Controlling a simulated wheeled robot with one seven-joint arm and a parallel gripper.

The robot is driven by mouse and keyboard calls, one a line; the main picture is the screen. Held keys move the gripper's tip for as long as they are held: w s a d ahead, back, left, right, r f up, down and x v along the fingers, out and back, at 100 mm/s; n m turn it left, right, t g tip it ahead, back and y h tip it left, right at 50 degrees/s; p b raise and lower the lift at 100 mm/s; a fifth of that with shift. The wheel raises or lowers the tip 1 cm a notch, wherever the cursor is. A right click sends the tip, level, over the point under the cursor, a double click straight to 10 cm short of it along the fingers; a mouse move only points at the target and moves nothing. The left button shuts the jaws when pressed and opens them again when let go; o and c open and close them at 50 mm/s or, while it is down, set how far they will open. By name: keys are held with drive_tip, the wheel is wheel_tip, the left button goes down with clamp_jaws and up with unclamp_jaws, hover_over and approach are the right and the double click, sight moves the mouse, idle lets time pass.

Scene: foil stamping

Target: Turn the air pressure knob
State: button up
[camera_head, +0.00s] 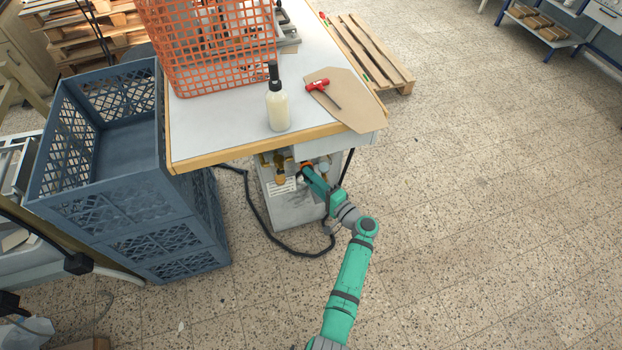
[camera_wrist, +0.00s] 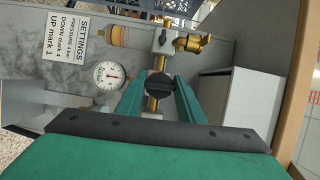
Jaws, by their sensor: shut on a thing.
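The air pressure knob (camera_wrist: 160,85) is a dark round knob on a brass fitting, between my fingers in the wrist view. My gripper (camera_wrist: 159,86) is shut on it, one green finger on each side. In the head view my gripper (camera_head: 309,174) reaches in under the table's front edge, to the brass fittings on the grey machine body (camera_head: 290,208). The knob cannot be made out clearly there. A round white pressure gauge (camera_wrist: 109,73) with a red mark sits left of the knob in the wrist view. Its reading is too small to tell.
A settings label (camera_wrist: 64,41) and a brass valve (camera_wrist: 192,42) are near the knob. A white box (camera_wrist: 226,98) stands close on the right. The table (camera_head: 225,124) overhangs the fittings. Blue crates (camera_head: 150,235) stand left; a black cable (camera_head: 262,222) hangs beside the machine. The right floor is clear.

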drive_tip(key=shift+a+m+y, duration=0.1)
drive_tip(key=shift+m+y, duration=0.2)
drive_tip(key=shift+m, duration=0.1)
drive_tip(key=o, duration=1.1)
drive_tip(key=shift+c, duration=0.2)
drive_tip(key=shift+s, duration=0.1)
drive_tip(key=v, duration=1)
drive_tip(key=shift+s+d, duration=0.25)
drive_tip(key=shift+s, duration=0.05)
drive_tip(key=shift+f, duration=0.1)
